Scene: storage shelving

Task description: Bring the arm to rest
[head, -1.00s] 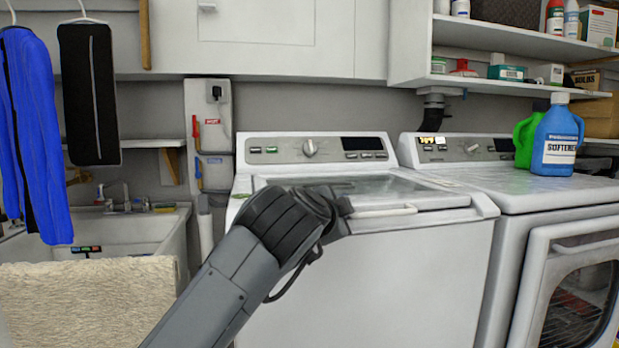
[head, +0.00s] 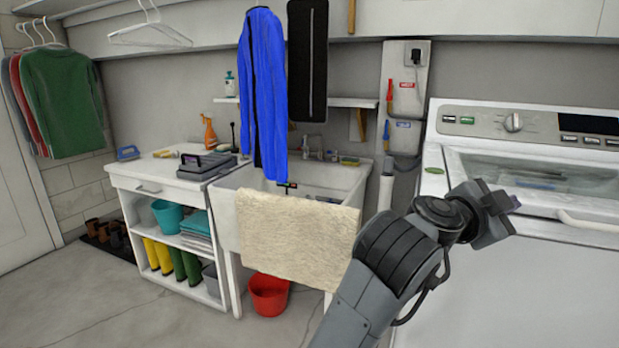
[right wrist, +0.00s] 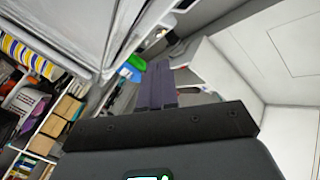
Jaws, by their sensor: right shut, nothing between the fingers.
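My right arm comes up from the bottom of the head view, and its gripper (head: 508,203) is in front of the left part of the washing machine. The gripper is shut and empty. In the right wrist view its two purple-grey fingers (right wrist: 155,85) lie side by side, together. The arm is bent at the wrist and the gripper points to the right. From the head view I cannot tell whether it touches the washer. My left gripper is not in view.
The washing machine (head: 475,255) stands at the right. A utility sink (head: 320,180) with a beige towel (head: 298,240) over its front is left of the arm. A blue garment (head: 262,90) hangs above it. A red bucket (head: 268,293) stands on the floor. Floor at lower left is clear.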

